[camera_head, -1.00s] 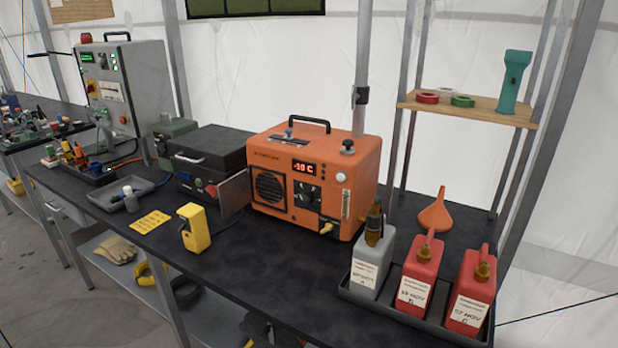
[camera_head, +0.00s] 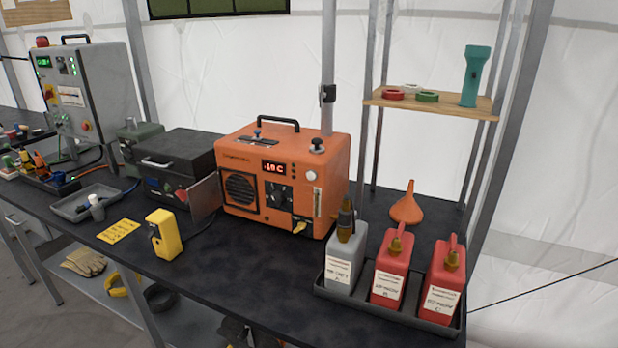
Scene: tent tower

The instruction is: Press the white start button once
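An orange heater-like unit (camera_head: 287,170) stands upright on the black bench top in the middle of the head view. Its front carries a red-lit display (camera_head: 273,167) that seems to read -18 C or similar. A round white button (camera_head: 311,176) sits on the front at the upper right, beside the display. Below are a dark round grille, a dark knob panel and a yellow plug. Nothing covers the white button. Neither of my grippers shows in the head view.
A tray (camera_head: 330,290) with a grey jug (camera_head: 344,258) and two red jugs stands right of the unit, an orange funnel (camera_head: 407,206) behind. The bench before the unit is mostly clear.

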